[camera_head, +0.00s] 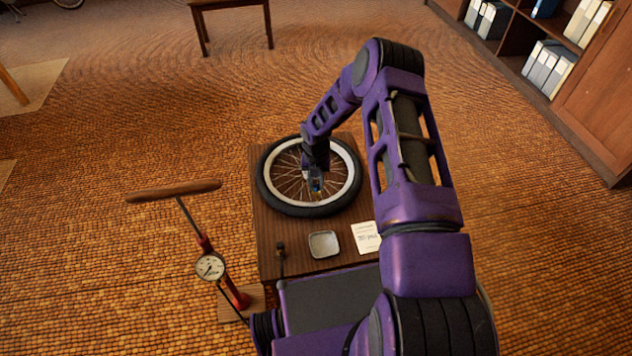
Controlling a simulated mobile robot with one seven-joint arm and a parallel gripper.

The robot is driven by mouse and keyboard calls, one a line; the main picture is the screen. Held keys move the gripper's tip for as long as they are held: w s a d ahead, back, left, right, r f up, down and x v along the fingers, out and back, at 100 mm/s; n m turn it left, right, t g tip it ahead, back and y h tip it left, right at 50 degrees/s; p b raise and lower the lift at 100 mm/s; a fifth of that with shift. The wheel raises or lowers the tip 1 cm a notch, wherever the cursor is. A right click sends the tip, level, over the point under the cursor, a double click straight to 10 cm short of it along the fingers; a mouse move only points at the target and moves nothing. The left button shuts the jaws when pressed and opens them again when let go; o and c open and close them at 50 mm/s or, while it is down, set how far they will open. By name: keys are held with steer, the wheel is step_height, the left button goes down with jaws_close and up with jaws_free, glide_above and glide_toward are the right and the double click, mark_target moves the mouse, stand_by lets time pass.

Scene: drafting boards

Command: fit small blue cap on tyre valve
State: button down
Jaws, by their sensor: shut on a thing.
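A bicycle wheel with a black tyre (268,190) and a pale rim lies flat on a small wooden table. My gripper (316,187) points down over the near part of the wheel, inside the tyre ring, among the spokes and rim as seen from here. It is shut on a small blue thing, which looks like the blue cap (316,184); little of it shows. The tyre valve cannot be made out; my gripper and arm may hide it. I cannot tell whether the cap touches the valve.
A small grey square dish (323,244), seemingly empty, and a white card (366,237) lie on the table (300,266) nearer me. A black hose end (281,249) stands at the table's left. A red floor pump (236,291) with a gauge stands left of the table.

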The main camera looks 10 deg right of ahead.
steer(key=shift+f, duration=0.25)
steer(key=c, duration=0.6)
jaws_free()
steer(key=shift+c, duration=0.2)
